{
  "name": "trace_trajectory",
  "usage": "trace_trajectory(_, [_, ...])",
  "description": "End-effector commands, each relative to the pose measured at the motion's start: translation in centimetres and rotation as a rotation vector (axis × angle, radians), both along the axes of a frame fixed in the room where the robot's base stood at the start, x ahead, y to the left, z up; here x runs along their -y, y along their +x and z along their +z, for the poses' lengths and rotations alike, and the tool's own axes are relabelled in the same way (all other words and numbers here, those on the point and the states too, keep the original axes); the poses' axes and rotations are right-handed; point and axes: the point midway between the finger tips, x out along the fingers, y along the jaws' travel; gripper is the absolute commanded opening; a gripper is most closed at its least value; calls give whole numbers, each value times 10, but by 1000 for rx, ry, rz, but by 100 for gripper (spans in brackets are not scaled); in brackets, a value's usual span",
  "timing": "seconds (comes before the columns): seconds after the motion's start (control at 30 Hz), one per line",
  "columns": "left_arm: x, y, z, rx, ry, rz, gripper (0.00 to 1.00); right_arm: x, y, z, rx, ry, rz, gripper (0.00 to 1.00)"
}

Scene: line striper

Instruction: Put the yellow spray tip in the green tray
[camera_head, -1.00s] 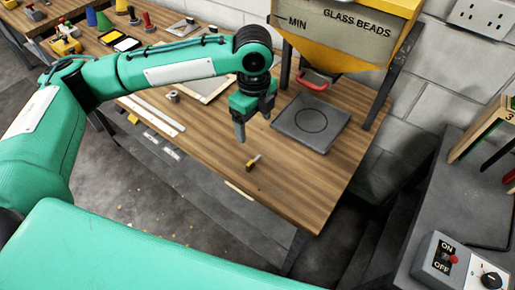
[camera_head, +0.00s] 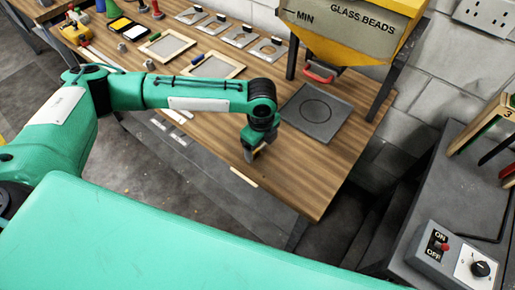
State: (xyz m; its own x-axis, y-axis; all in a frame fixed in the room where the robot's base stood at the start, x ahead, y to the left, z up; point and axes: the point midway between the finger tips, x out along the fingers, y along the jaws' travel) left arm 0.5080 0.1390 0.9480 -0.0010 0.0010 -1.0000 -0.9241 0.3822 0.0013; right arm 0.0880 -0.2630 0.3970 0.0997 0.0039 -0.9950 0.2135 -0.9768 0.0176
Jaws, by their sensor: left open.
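A small tan-yellow piece (camera_head: 260,151), which looks like the yellow spray tip, is on the wooden table near its front edge, mostly hidden by my left gripper. My left gripper (camera_head: 254,153) points down at it, with open fingers at the piece. I cannot tell whether they touch it. I cannot make out a green tray; a green cone-like thing (camera_head: 113,8) stands at the far left, cut by the top edge. My right gripper is not in view.
A grey plate with a circle (camera_head: 317,112) lies right of the gripper, below the glass-beads hopper (camera_head: 350,25). Wooden frames (camera_head: 167,46) and several stencil plates (camera_head: 240,36) lie behind my arm. A grey control box (camera_head: 450,256) is at the lower right.

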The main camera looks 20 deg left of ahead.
Motion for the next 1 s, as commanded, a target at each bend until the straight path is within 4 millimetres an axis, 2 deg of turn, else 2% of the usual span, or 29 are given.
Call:
trace_trajectory(0.1, [0,0,-4,0,0,0,78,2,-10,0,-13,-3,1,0])
trace_trajectory(0.27, [0,0,-4,0,0,-1,76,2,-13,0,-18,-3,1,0])
trace_trajectory(0.47, [0,0,-3,0,0,-1,37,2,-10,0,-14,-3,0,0])
trace_trajectory(0.57, [0,0,-3,0,0,0,29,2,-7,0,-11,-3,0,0])
trace_trajectory(0.83, [0,0,0,1,0,0,28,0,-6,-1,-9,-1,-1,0])
trace_trajectory(1.0, [0,1,14,1,-2,-1,28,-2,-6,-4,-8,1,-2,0])
